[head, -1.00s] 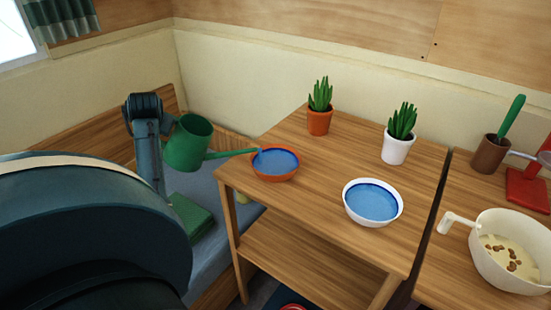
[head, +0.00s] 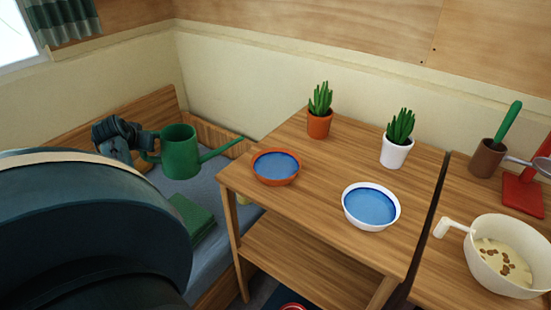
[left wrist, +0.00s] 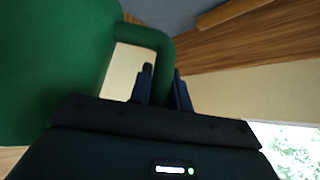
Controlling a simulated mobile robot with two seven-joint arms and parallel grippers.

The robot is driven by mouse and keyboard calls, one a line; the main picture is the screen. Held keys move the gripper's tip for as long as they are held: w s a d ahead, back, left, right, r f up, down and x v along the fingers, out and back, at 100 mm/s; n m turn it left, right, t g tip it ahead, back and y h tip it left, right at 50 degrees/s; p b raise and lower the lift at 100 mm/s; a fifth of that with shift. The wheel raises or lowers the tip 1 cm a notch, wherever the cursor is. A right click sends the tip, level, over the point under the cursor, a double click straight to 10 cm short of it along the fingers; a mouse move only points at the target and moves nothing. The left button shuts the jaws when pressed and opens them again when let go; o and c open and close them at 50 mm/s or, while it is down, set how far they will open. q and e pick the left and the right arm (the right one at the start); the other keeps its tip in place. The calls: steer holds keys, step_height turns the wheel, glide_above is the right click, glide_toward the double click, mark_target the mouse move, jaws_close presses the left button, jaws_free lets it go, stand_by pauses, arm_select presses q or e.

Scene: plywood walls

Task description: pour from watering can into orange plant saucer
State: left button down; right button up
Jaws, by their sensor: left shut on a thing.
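The green watering can (head: 181,153) is held in the air left of the table, nearly upright, its spout pointing up and right. My left gripper (head: 146,141) is shut on its handle; the can body and handle (left wrist: 150,38) also show close up in the left wrist view, with the gripper fingers (left wrist: 164,88) at the handle. The orange plant saucer (head: 276,168) sits at the table's left edge and holds blue water. The spout tip is above and left of the saucer, apart from it. My right gripper is not in view.
The wooden table (head: 310,212) also carries a white saucer (head: 370,206) of blue water, and cacti in an orange pot (head: 319,124) and a white pot (head: 395,150). A cream pot (head: 510,255) stands on the surface at right. A bed (head: 212,180) lies left of the table.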

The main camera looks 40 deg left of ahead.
arm_select(q)
steer(key=shift+n+t+h, duration=0.3)
steer(key=shift+h, duration=0.1)
steer(key=r, duration=0.5)
steer(key=shift+s+a+r, duration=0.1)
steer(key=shift+s+a, duration=0.05)
steer(key=shift+a, duration=0.1)
